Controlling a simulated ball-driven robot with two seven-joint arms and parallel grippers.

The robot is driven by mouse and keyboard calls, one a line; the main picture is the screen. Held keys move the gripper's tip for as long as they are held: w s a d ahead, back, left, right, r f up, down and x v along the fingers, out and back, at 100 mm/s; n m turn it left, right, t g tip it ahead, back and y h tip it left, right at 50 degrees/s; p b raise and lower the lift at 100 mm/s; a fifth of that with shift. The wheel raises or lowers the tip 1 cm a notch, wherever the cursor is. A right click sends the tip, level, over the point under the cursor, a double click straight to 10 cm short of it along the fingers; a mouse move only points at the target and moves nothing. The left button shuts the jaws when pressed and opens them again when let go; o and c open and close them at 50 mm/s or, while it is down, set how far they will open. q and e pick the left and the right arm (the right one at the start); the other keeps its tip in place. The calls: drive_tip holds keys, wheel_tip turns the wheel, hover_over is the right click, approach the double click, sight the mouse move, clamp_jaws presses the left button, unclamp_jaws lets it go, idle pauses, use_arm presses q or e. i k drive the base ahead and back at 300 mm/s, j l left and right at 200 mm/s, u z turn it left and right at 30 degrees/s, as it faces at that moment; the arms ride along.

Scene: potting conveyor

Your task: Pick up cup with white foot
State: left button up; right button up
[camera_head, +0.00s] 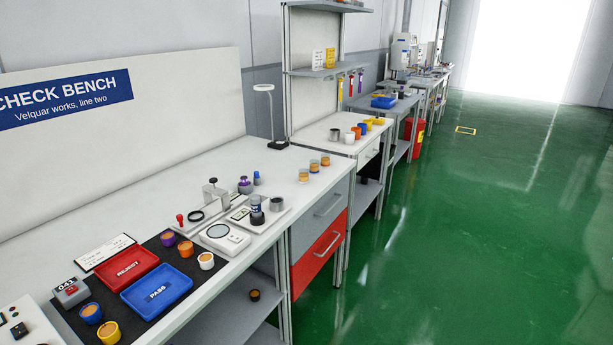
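A white cup with an orange-brown top (206,261) stands upright on the right end of the black mat. It is the only cup on that mat with a white lower part. An orange cup (186,250) and a purple cup (168,239) stand to its left. Three small banded cups, one of them nearest (303,176), stand near the bench's right edge; their feet are too small to tell clearly. On the second bench a plain white cup (349,138) stands among other coloured cups. Neither of my grippers is in view.
A red REJECT tray (127,268) and a blue PASS tray (157,288) lie on the black mat (75,316), with a blue cup (91,313) and a yellow cup (109,332). A white device (222,238) sits behind the white cup.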

sight(304, 174)
drive_tip(key=i+l+z, duration=0.1)
drive_tip(key=i, duration=0.45)
drive_tip(key=i+l+z, duration=0.1)
drive_tip(key=i+l, duration=0.15)
drive_tip(key=i, duration=0.3)
